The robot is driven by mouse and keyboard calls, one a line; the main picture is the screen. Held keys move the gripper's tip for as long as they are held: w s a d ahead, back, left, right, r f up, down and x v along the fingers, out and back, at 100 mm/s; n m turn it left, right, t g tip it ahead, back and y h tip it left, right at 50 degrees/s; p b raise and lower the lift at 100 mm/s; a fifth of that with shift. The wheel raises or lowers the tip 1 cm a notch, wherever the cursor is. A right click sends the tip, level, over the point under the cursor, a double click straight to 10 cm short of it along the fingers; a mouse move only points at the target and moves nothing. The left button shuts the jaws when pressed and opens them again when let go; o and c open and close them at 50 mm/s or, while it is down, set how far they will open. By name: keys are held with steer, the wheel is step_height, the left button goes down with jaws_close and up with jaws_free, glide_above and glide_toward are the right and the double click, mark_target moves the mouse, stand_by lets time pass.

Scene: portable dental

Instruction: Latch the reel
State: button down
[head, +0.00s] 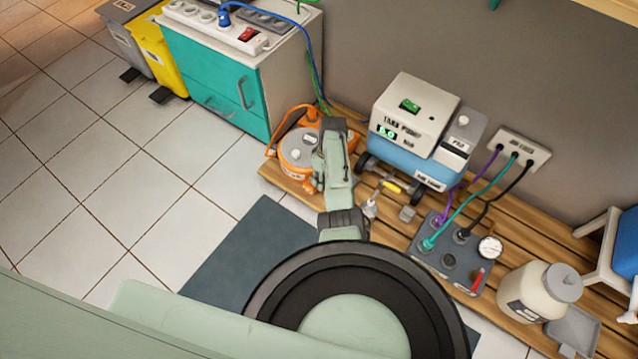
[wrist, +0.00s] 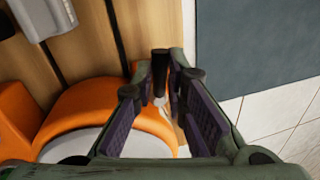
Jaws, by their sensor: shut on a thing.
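The orange reel (head: 290,150) stands on the slatted wooden platform, with a pale round face and a light knob on top. My gripper (head: 318,182) is at its right side in the head view, and my arm hides part of it. In the wrist view the reel's orange rim (wrist: 90,98) curves below and left of my fingers. My gripper (wrist: 161,72) has its purple-padded fingers closed in around a short dark post (wrist: 160,68), which sits between the fingertips. I cannot tell for sure whether the post is the reel's latch.
A white and blue unit (head: 415,125) stands right of the reel on the platform. A teal cabinet (head: 215,85) stands behind left, with cables hanging down near the reel. A control box (head: 450,255) with hoses and a jar (head: 540,290) are farther right. Tiled floor is clear at left.

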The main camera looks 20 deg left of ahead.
steer(key=shift+w+d+n+b, duration=0.1)
steer(key=shift+w+n+b, duration=0.2)
steer(key=shift+n, duration=0.5)
steer(key=c, duration=1.6)
jaws_free()
steer(key=shift+r, duration=0.1)
step_height(320, 180, up, 12)
steer(key=w, duration=0.2)
steer(key=shift+d+f, duration=0.2)
steer(key=shift+d, duration=0.2)
steer(key=shift+w, duration=0.1)
